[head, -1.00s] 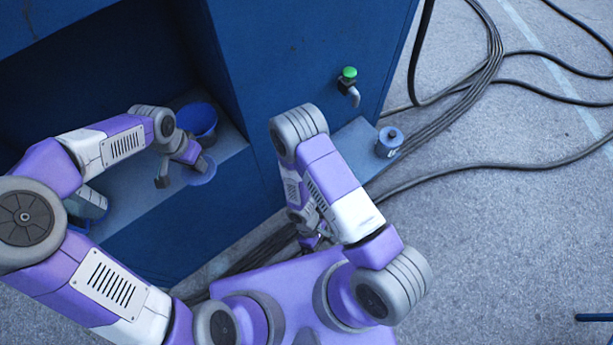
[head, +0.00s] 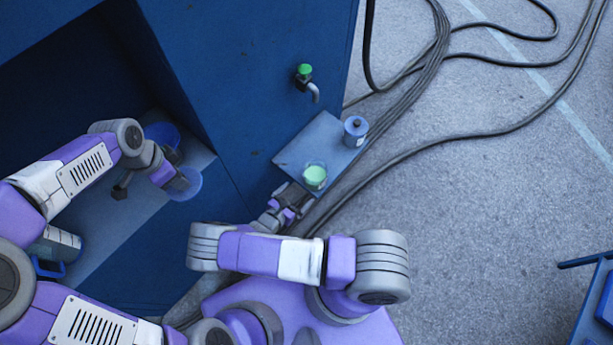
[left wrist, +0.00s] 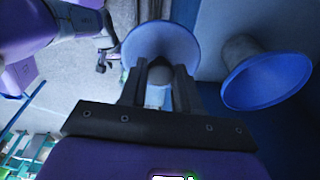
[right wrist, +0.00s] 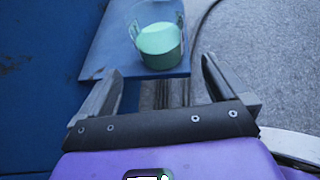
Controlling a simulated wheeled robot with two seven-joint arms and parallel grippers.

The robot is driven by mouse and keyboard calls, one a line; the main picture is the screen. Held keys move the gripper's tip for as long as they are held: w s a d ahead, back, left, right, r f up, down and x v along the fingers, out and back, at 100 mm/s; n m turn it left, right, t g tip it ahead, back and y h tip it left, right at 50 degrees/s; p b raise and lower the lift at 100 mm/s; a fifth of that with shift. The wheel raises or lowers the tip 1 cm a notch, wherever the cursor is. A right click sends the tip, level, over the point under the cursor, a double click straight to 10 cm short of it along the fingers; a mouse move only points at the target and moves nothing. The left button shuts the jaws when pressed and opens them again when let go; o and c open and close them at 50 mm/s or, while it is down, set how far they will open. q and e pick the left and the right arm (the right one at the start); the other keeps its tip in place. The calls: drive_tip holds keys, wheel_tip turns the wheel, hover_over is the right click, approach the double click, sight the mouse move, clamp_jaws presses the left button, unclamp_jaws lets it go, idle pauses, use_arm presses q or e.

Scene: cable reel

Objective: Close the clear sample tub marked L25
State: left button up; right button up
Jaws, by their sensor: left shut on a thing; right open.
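A clear tub with green contents (head: 314,177) stands on a small blue ledge (head: 300,150); the right wrist view also shows the tub (right wrist: 160,42), open at the top. No marking on it is legible. My right gripper (head: 298,198) is open and empty, just short of the tub, which lies beyond its fingertips in the right wrist view. My left gripper (left wrist: 160,78) is shut on a round blue lid-like disc (left wrist: 160,42), seemingly by a grey knob. In the head view this disc (head: 186,186) is at the front edge of the cabinet recess.
A blue flared container (head: 161,134) stands in the recess behind my left gripper. A grey mug with a blue handle (head: 55,245) is at left. A small canister (head: 355,130) stands behind the tub. A green-topped tap (head: 305,75) projects above the ledge. Cables cross the floor at right.

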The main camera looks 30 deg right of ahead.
sight(308, 184)
use_arm(q)
drive_tip(key=shift+f+b, duration=0.5)
drive_tip(key=shift+f, duration=0.05)
use_arm(e)
drive_tip(key=x, duration=0.6)
drive_tip(key=shift+w+d+f, duration=0.15)
drive_tip(key=shift+d+f, duration=0.05)
drive_tip(key=shift+d, duration=0.05)
drive_tip(key=shift+d, duration=0.1)
use_arm(q)
drive_tip(key=shift+f+b, duration=0.75)
use_arm(e)
drive_tip(key=x, duration=0.4)
drive_tip(key=shift+w+d+f, duration=0.1)
drive_tip(key=shift+w+f, duration=0.1)
drive_tip(key=shift+f, duration=0.1)
drive_tip(key=shift+w+d, duration=0.15)
drive_tip(key=shift+d, duration=0.1)
drive_tip(key=c, duration=0.9)
